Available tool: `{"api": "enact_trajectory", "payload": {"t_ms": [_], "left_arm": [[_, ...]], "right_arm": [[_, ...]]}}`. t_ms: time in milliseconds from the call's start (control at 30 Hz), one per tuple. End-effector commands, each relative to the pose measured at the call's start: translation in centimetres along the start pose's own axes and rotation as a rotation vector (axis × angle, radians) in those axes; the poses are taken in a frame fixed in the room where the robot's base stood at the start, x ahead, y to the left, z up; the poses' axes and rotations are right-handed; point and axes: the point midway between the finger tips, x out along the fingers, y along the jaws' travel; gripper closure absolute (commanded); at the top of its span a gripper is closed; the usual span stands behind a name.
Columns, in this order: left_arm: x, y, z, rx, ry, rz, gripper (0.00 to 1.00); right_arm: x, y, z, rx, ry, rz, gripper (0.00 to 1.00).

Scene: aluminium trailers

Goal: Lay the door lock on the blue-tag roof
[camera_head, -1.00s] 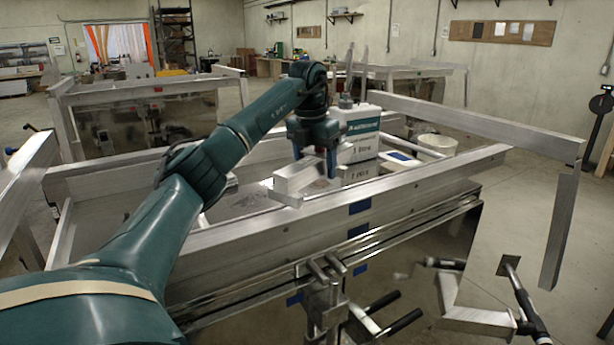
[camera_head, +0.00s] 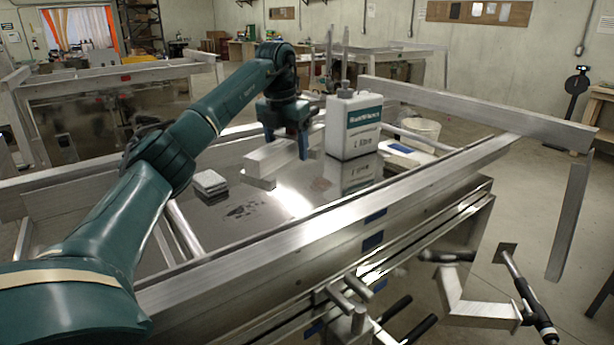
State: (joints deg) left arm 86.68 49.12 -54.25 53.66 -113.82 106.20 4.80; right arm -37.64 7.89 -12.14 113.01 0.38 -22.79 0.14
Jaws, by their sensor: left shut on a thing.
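The door lock (camera_head: 275,160) is a silver metal block with a flat lower part. My left gripper (camera_head: 286,143) is shut on it and holds it over the shiny roof (camera_head: 285,205) of the nearest trailer. I cannot tell whether the lock's underside touches the roof. Blue tags (camera_head: 373,240) show on this trailer's near side, below the top rail (camera_head: 330,225). My right gripper is not in view.
A white canister (camera_head: 352,125) stands on the roof just right of the lock. A grey stack of pads (camera_head: 210,182) lies to the left, and a white-and-blue item (camera_head: 405,154) lies to the right. A red-tagged trailer (camera_head: 110,83) stands behind. Bare roof lies in front of the lock.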

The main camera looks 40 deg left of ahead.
Motion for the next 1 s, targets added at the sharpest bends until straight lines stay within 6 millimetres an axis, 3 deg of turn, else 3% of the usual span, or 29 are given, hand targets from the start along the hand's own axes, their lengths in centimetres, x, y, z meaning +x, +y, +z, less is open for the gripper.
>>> {"api": "enact_trajectory", "payload": {"t_ms": [133, 400, 667, 833, 1000], "left_arm": [[0.4, 0.0, 0.0, 0.001, -0.001, -0.001, 0.79], [4.8, 0.0, -0.8, 0.001, 0.001, 0.0, 0.79], [6.9, 0.0, -1.0, 0.001, -0.002, -0.001, 0.79], [9.1, 0.0, -1.4, 0.0, -0.001, -0.001, 0.79], [9.8, 0.0, -1.4, -0.001, -0.004, -0.001, 0.79]], "right_arm": [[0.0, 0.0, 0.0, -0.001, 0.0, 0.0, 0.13], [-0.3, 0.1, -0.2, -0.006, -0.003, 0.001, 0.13], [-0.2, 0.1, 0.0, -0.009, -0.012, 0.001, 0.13], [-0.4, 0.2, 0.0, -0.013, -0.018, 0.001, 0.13], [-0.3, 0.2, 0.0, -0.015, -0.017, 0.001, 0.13]]}}
